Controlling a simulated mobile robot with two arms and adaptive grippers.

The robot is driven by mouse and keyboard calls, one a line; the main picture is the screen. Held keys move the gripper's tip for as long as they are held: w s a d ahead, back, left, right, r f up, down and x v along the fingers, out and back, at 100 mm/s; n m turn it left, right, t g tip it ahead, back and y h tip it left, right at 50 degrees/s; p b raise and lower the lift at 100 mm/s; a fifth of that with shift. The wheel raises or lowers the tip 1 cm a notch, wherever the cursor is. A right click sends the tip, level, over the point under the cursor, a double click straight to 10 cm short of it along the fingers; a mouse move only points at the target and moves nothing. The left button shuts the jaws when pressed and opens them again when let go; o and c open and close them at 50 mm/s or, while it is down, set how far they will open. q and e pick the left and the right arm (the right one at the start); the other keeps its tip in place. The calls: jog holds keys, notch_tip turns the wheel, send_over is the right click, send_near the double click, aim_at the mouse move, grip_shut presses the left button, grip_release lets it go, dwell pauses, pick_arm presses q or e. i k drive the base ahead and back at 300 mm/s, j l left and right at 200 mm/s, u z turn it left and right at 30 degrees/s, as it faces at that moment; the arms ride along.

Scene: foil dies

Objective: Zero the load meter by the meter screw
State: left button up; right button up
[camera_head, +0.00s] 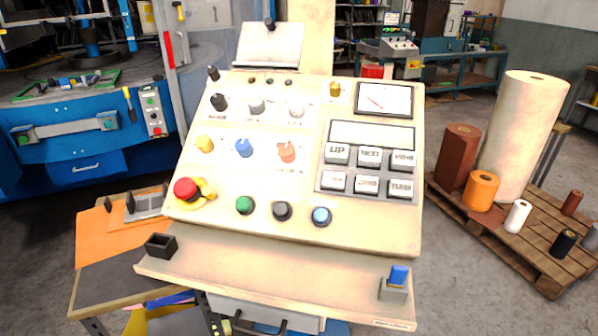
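The load meter (384,99) is a black-framed white dial at the upper right of the sloping cream control panel (225,180). Its thin red needle lies slanted across the left part of the dial. A small brass-coloured knob (335,89) stands just left of the meter; I cannot tell for sure whether it is the meter screw. No separate screw can be made out on the meter's frame. Neither of my grippers can be made out in the head view.
The panel also carries a red emergency button (186,189), coloured selector knobs, push buttons and a keypad (368,170) under a blank display. On the ledge below stand a black box (160,246) and a blue-topped block (396,283). A pallet of rolls (480,220) stands right.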

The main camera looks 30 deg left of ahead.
aim_at(335, 87)
jog(key=i+l+u, duration=0.15)
jog(key=u, duration=0.3)
jog(key=i+l+u, duration=0.25)
jog(key=u, duration=0.2)
jog(key=i, duration=0.05)
